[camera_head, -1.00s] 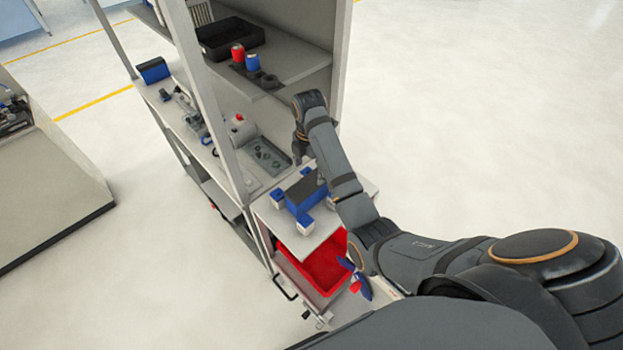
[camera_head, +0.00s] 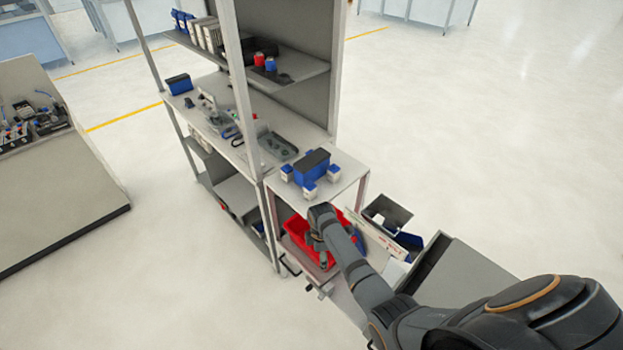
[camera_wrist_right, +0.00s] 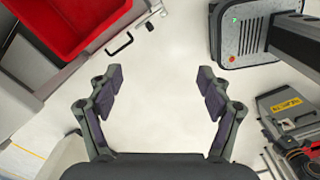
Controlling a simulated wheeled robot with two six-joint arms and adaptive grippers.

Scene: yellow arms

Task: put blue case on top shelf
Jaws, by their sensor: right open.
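One blue case with a dark top (camera_head: 312,166) sits on the small white side table among several small blue-and-white boxes. Another blue case with a dark top (camera_head: 179,84) stands at the far left end of the workbench; I cannot tell which one the task names. The upper shelf (camera_head: 300,66) is above the workbench. My right gripper (camera_head: 322,254) is in front of the side table, lower in the picture than both cases and near the red bin. In the right wrist view, its fingers (camera_wrist_right: 160,82) are apart, with only floor between them. My left gripper is out of view.
The shelf holds a red can (camera_head: 259,59), a blue can (camera_head: 271,64), a black tray and several bins at its left. A red bin (camera_head: 297,232) sits below the side table. A grey cabinet (camera_head: 465,275) stands at right. A shelf post (camera_head: 240,90) rises in front.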

